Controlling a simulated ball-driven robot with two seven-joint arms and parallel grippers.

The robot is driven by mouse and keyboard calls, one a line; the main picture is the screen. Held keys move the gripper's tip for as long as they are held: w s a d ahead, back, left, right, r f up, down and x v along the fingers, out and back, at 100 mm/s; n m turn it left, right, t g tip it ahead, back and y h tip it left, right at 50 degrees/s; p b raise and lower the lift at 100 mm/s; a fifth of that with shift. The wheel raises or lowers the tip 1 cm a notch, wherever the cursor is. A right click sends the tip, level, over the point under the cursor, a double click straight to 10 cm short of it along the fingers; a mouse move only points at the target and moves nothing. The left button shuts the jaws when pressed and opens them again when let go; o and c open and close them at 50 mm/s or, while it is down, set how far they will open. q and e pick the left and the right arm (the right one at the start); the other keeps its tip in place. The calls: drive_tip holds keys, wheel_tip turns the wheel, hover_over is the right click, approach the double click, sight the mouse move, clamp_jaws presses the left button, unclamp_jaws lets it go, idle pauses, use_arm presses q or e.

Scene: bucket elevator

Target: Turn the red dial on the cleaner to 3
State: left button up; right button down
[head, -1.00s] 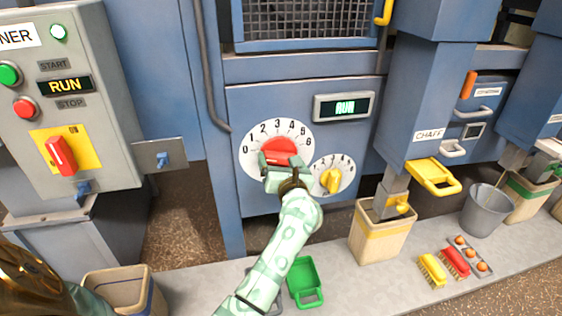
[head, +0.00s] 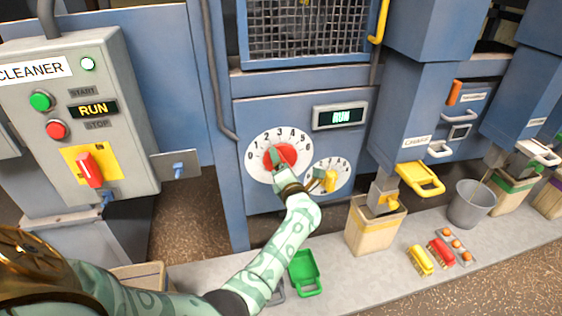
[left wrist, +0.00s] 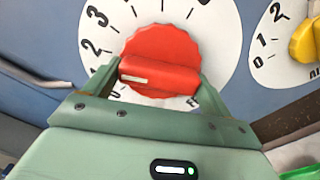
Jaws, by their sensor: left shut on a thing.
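The red dial (head: 288,153) sits on a white round scale (head: 262,141) on the blue front panel of the cleaner. My left gripper (head: 278,167) is at the dial. In the left wrist view, the fingers of the left gripper (left wrist: 158,82) are shut on the raised bar of the red dial (left wrist: 160,45), one at each end. The exact reading cannot be told, as a finger covers part of the scale. My right gripper is not in view.
A yellow dial (head: 330,181) sits close at the lower right of the red one. A lit display (head: 340,116) is above it. The CLEANER box (head: 80,120) stands left. A green scoop (head: 304,272), bins and brushes are on the ledge below.

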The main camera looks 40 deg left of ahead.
use_arm(q)
drive_tip(key=m+p, duration=0.1)
drive_tip(key=m, duration=0.1)
drive_tip(key=shift+r+m, duration=0.15)
drive_tip(key=shift+m, duration=0.15)
drive_tip(key=shift+d+m+p, duration=0.1)
drive_tip(key=shift+m+p, duration=0.7)
drive_tip(key=shift+m, duration=0.6)
drive_tip(key=shift+f, duration=0.2)
drive_tip(key=o, duration=0.9)
drive_tip(key=shift+c, duration=0.2)
